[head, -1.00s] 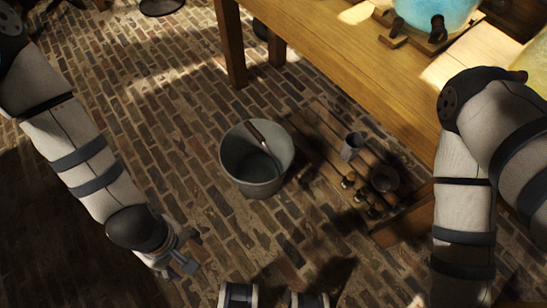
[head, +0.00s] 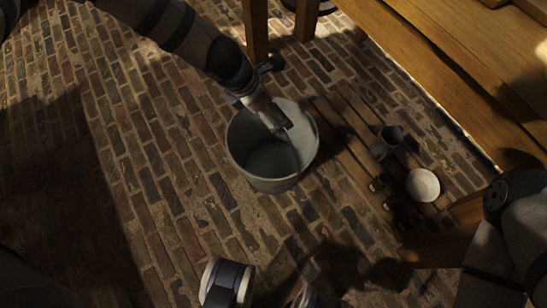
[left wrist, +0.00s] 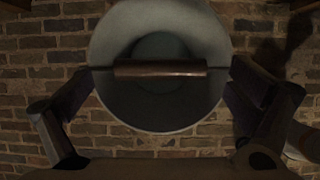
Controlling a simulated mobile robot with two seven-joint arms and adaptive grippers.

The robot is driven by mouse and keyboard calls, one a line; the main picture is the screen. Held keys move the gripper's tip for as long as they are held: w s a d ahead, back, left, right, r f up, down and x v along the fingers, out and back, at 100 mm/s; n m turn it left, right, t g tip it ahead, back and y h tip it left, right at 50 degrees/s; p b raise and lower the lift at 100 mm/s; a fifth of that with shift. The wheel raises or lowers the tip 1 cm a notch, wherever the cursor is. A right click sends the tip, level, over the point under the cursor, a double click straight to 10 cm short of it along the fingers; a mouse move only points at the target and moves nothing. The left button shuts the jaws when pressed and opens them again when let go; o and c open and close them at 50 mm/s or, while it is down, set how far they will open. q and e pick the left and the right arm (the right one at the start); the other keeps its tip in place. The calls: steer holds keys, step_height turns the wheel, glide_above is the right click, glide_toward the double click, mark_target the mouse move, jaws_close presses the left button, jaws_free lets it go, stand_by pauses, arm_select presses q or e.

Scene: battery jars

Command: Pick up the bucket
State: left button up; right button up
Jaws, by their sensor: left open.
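The grey metal bucket (head: 252,165) stands upright on the brick floor, left of a low wooden slatted platform. My left gripper (head: 277,122) is above the bucket's far rim and hides part of its opening. In the left wrist view, the bucket (left wrist: 125,95) is seen from above, with its brown wooden handle grip (left wrist: 160,68) running across the opening. The open left fingers (left wrist: 160,90) stand to either side of the bucket, with the handle grip between them. The right gripper is not clearly seen.
The slatted platform (head: 345,125) holds a grey mug (head: 386,142), a pale bowl (head: 423,185) and small dark items. A wooden table (head: 440,70) stands at the upper right, with its legs behind the bucket. Bare brick floor lies to the left.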

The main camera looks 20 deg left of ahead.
arm_select(q)
steer(key=b+x, duration=0.1)
steer(key=x, duration=0.2)
steer(key=shift+f, duration=0.2)
steer(key=shift+r, duration=0.2)
steer(key=c, duration=1.4)
steer(key=shift+r, duration=0.1)
steer(key=shift+c, duration=1.3)
